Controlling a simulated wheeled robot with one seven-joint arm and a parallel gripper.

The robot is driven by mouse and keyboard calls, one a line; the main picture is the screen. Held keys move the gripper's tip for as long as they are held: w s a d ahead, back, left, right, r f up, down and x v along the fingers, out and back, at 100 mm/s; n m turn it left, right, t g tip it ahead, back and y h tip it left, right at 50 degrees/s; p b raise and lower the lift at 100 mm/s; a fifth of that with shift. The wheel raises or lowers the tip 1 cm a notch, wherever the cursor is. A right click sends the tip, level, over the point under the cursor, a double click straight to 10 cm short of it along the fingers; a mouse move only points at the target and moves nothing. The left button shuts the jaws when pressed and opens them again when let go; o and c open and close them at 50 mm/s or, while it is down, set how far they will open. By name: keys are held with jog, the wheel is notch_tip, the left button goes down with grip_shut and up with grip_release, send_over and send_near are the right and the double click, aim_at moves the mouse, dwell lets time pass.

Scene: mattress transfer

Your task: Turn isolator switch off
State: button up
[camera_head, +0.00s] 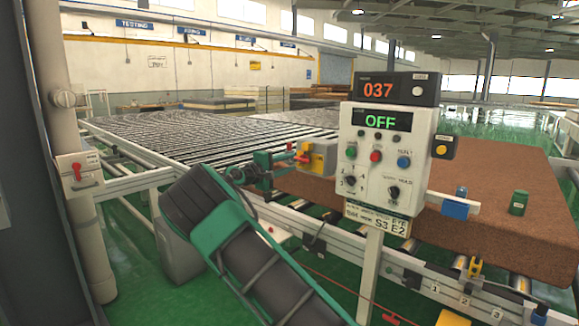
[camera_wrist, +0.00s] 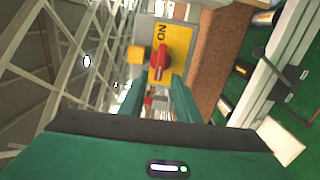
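My gripper (camera_head: 284,163) is just left of the switch in the head view. In the wrist view my gripper (camera_wrist: 156,98) has its two green fingers apart, with the red handle between and beyond their tips. It holds nothing, and I cannot tell whether a finger touches the handle.
The control panel (camera_head: 370,195) shows 037 and OFF on its displays, with several buttons and knobs.

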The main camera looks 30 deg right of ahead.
jog(key=v, duration=0.8)
jog(key=s+d+f+m+g+y, duration=0.3)
jog(key=s+d+f, duration=0.1)
jog(key=s+d, duration=0.4)
jog(key=s+d+f+m+g+y, duration=0.2)
jog(key=s+d+f+y, duration=0.1)
jog(key=s+d, duration=0.5)
jog(key=s+f+m+g+y, duration=0.15)
jog(key=s+f+y, duration=0.25)
jog(key=s, duration=0.8)
jog(key=s+a+f+m+y, duration=0.1)
jog(key=s+a+y, duration=0.1)
jog(key=s+a, duration=0.3)
jog(key=s+a+f+m+y, duration=0.1)
jog(key=s+a, duration=0.4)
jog(key=s, duration=0.9)
jog(key=s+a+f+m+y, duration=0.1)
jog(key=s+a+y, duration=0.3)
jog(key=s, duration=0.6)
jog(key=shift+a+m, duration=0.55)
jog(key=shift+a, duration=0.4)
